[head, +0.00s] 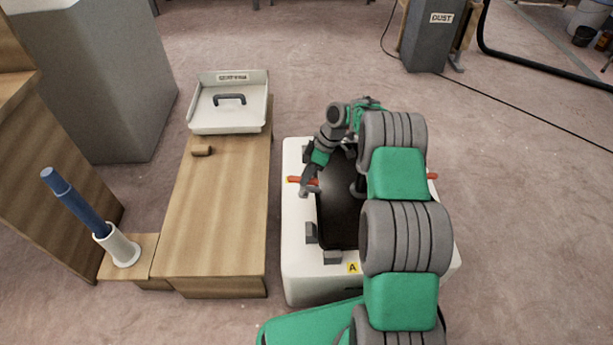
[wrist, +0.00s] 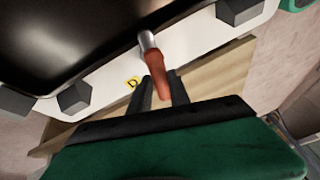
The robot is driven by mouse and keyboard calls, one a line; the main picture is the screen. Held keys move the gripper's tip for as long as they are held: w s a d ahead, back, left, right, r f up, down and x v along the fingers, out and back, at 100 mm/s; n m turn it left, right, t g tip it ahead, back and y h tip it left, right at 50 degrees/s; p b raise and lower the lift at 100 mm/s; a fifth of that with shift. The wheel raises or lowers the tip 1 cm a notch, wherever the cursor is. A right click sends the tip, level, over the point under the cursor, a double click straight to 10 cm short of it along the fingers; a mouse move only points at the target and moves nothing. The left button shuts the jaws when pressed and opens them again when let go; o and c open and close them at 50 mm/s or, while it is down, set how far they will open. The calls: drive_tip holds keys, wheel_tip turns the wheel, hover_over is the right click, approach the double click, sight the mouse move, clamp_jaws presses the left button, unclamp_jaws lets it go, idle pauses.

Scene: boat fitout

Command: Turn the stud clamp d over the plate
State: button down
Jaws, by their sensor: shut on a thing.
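Stud clamp d has an orange handle and a short grey metal end; in the wrist view it (wrist: 155,72) lies beside the yellow "D" label (wrist: 132,82). Its metal end is at the rim of the dark plate (wrist: 80,35) and its handle points outward, away from the plate. In the head view the clamp (head: 298,180) is on the left side of the white housing (head: 298,240), and the plate (head: 335,215) shows beside it. My gripper (wrist: 162,84) is shut on the orange handle, one dark finger on each side. In the head view my gripper (head: 310,188) partly covers the clamp.
Another orange handle (head: 433,176) shows on the right side, partly behind my arm. Grey blocks (head: 311,233) stand around the rim, with an "A" label (head: 352,268) in front. A wooden bench (head: 220,220) with a white tray (head: 230,122) stands left.

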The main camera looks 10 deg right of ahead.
drive_tip(key=shift+n+g, duration=0.5)
drive_tip(key=shift+n, duration=0.5)
drive_tip(key=shift+a+f, duration=0.1)
drive_tip(key=c, duration=1.3)
unclamp_jaws()
drive_tip(key=shift+o, duration=0.2)
drive_tip(key=p+v, duration=0.4)
drive_tip(key=v, duration=0.4)
